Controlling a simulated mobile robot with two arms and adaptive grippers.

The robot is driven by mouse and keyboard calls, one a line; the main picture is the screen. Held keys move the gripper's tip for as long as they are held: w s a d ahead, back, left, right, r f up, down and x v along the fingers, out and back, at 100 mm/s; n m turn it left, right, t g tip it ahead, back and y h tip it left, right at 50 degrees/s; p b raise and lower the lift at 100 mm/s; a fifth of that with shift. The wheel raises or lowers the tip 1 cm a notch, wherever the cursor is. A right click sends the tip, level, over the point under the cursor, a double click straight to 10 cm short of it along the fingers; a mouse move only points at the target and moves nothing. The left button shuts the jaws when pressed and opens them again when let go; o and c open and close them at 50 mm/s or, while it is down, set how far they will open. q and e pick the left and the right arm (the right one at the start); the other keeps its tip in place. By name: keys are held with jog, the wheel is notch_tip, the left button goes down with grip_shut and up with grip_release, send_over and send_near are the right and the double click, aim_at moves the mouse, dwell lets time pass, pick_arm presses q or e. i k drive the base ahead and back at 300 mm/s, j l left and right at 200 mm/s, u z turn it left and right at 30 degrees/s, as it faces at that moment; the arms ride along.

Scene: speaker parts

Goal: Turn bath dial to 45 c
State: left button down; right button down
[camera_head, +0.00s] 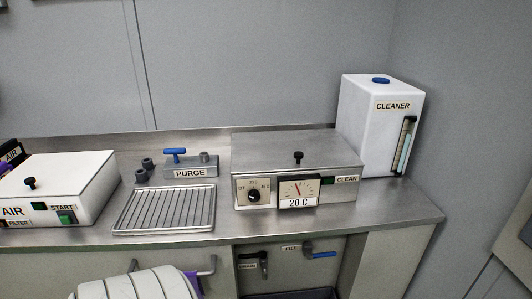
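The bath dial (253,196) is a round black knob on a pale plate at the front left of a steel bath unit (315,150). Small marks around it seem to read OFF at left, 30 C at top and 45 C at right. The knob's pointer is too small to read surely. To its right is a gauge (298,188) with a red needle and a label reading 20 C. A white ribbed part, likely my arm, shows at the bottom left, well below the dial. Neither gripper's fingertips are in view.
A white cleaner tank (375,130) stands right of the bath. To the left are a slatted drain tray (166,209), a purge valve (190,171) with a blue handle, and a white air box (60,182). Fill and drain handles sit below the counter. The counter's right end is clear.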

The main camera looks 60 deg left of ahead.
aim_at(254, 195)
jog(key=u, duration=1.85)
